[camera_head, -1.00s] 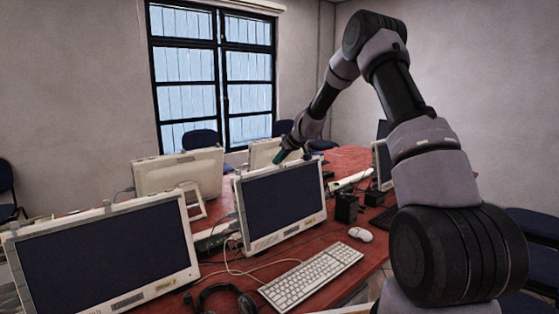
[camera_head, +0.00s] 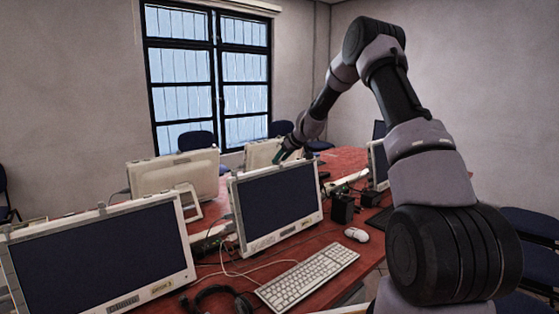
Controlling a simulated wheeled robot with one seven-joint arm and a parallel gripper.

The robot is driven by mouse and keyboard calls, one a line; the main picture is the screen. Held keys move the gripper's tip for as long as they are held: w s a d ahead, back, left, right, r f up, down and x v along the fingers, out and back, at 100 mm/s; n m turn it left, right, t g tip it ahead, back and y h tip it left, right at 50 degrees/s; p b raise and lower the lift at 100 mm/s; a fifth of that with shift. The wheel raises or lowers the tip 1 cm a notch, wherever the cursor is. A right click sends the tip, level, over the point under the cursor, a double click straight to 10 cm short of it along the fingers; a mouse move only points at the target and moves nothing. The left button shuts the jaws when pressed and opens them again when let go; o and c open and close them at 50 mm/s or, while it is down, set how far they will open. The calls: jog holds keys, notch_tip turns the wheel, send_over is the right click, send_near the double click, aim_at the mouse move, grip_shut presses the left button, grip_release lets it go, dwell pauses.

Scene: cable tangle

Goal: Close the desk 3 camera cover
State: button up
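My gripper (camera_head: 284,155) is at the top edge of the middle monitor (camera_head: 277,203), right of that edge's centre. No camera cover can be made out clearly, and no desk number is readable.
A white keyboard (camera_head: 308,278), a white mouse (camera_head: 357,234) and black headphones (camera_head: 216,297) lie on the red table (camera_head: 345,160). Small black boxes (camera_head: 342,209) stand right of the middle monitor. Pale monitors (camera_head: 172,174) stand behind. Loose cables run between the monitors and the keyboard.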

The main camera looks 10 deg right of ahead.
jog(key=shift+a, duration=0.1)
jog(key=v, duration=1)
jog(key=shift+s+r, duration=0.2)
jog(key=shift+s, duration=0.1)
jog(key=shift+d, duration=0.2)
